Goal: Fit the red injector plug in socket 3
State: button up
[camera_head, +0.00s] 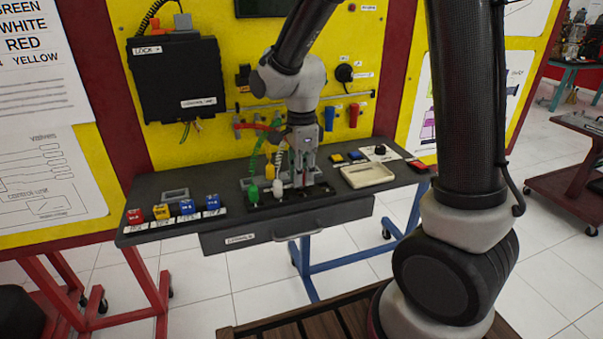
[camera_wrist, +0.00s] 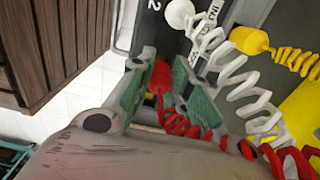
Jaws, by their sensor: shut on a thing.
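My gripper (camera_head: 303,178) points down over the dark socket strip (camera_head: 322,190) on the bench. In the wrist view its green-padded fingers (camera_wrist: 163,92) are closed around the red plug (camera_wrist: 160,76), with its red coiled cable (camera_wrist: 181,125) trailing back to the lower right. The plug's tip and socket 3 are hidden, so I cannot tell whether the plug is seated. A white plug (camera_head: 278,187) and a green plug (camera_head: 252,192) stand upright left of my gripper. The white plug (camera_wrist: 180,13) and a yellow plug (camera_wrist: 248,40) also show in the wrist view.
A cream tray (camera_head: 367,184) lies right of my gripper. Red (camera_head: 134,217), yellow (camera_head: 161,212) and blue (camera_head: 187,207) blocks stand at the bench's left. A black control box (camera_head: 178,78) hangs on the yellow panel. The drawer (camera_head: 250,237) is below the bench top.

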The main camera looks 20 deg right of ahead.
jog(key=shift+f, duration=0.85)
dwell(0.4)
jog(key=o, duration=0.6)
jog(key=shift+r, duration=2.75)
jog(key=shift+r, duration=0.9)
jog(key=o, duration=0.6)
